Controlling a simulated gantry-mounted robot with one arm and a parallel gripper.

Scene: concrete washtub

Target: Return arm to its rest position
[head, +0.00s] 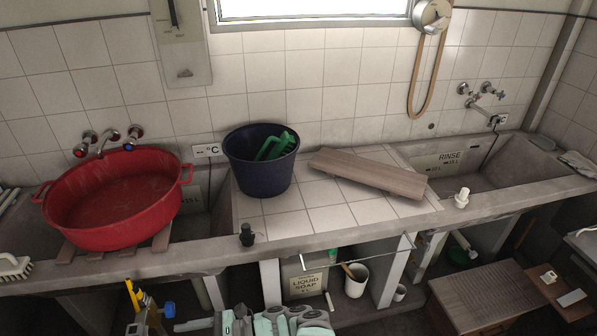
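Grey and mint-green rounded parts (285,321) show at the bottom edge of the head view, in front of the tub counter. They look like links of my own arm, folded low and cut off by the frame. I see no gripper fingers, so its opening and anything in it are hidden. The arm parts appear apart from the things on the counter.
A red basin (118,205) sits on slats over the left tub. A dark bucket (258,176) with green items and a wooden board (368,174) stand on the tiled counter (300,221). The rinse tub (470,180) is at right. A metal rail (355,256) juts out in front.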

